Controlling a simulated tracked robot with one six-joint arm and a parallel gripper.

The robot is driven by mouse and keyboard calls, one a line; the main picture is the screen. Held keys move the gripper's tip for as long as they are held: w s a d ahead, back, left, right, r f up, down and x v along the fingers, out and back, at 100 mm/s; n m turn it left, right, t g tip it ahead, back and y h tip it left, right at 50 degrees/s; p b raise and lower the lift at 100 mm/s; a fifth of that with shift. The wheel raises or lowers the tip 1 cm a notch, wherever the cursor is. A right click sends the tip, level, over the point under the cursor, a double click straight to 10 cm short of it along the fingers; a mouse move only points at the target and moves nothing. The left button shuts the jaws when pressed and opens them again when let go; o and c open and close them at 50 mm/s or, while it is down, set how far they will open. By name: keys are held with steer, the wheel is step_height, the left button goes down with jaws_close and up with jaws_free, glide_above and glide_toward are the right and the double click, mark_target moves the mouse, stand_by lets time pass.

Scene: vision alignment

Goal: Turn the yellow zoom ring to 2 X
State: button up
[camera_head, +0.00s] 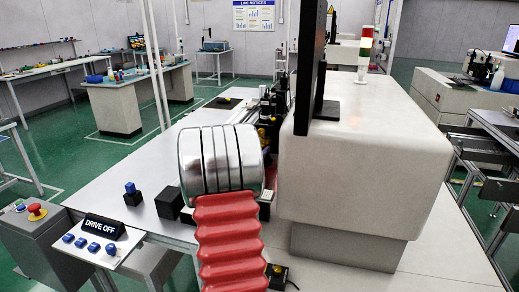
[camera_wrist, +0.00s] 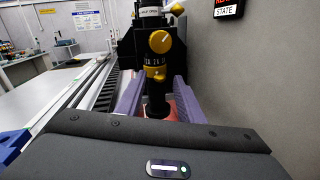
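The yellow zoom ring (camera_wrist: 155,72) sits low on an upright black lens tube (camera_wrist: 157,100) in the wrist view. Small pale marks show on the dark band just above it, too small to read surely. A larger yellow knob (camera_wrist: 160,41) sticks out higher up. My gripper (camera_wrist: 158,86) is open, with one purple-padded finger to the left and one to the right of the tube, near the ring's height. I cannot tell whether either pad touches. In the head view my arm hides most of the lens area; black lens parts (camera_head: 270,105) show behind it.
A large pale machine housing (camera_head: 365,160) stands close on the right, also as a grey wall (camera_wrist: 245,70) in the wrist view. A "DRIVE OFF" sign (camera_head: 104,226) and blue buttons are at front left. The white table (camera_head: 110,180) is mostly clear at left.

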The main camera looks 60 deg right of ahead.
steer(key=a, duration=1.2)
steer(key=shift+w+a, duration=0.25)
steer(key=shift+a, duration=0.1)
